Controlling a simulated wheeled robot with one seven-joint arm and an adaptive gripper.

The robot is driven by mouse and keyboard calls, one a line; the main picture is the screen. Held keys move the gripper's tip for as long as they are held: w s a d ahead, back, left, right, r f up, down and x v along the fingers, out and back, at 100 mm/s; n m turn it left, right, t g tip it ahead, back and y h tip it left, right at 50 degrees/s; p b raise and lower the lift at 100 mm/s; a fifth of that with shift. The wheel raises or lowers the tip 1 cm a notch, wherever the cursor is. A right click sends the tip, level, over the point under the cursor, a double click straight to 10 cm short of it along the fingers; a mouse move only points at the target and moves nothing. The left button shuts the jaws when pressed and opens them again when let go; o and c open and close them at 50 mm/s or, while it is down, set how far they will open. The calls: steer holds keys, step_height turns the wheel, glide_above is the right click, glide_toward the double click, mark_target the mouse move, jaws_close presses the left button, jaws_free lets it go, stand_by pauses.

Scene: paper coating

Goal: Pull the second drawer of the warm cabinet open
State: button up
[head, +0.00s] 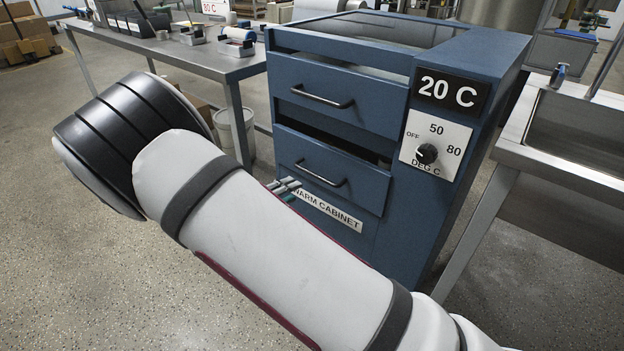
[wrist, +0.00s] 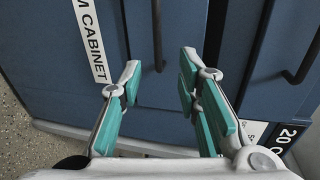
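The blue warm cabinet (head: 400,235) stands right of centre in the head view. Its second drawer (head: 300,155) has a dark bar handle (head: 320,173), and a dark gap shows above the front; I cannot tell whether it is slightly ajar. My gripper (head: 284,187) is at the lower left of this handle, mostly hidden behind my arm. In the wrist view my gripper (wrist: 160,85) is open, with green-padded fingers apart and nothing between the tips. The handle (wrist: 157,35) lies ahead of them, lined up with the gap between the fingers.
The upper drawer's handle (head: 322,97) is above; it also shows in the wrist view (wrist: 308,50). A dial panel (head: 435,143) and "20 C" display (head: 448,91) are at the cabinet's right. A steel table (head: 195,60) is left, a sink bench (head: 570,160) right. Floor in front is clear.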

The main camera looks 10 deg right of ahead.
mark_target(318, 177)
steer(key=shift+n, duration=0.3)
steer(key=b+x, duration=0.1)
steer(key=x, duration=0.3)
steer(key=b+x, duration=0.2)
steer(key=x, duration=0.3)
steer(key=b+x, duration=0.1)
steer(key=x, duration=0.3)
steer(key=shift+w+f, duration=0.35)
steer(key=shift+w, duration=0.2)
jaws_close()
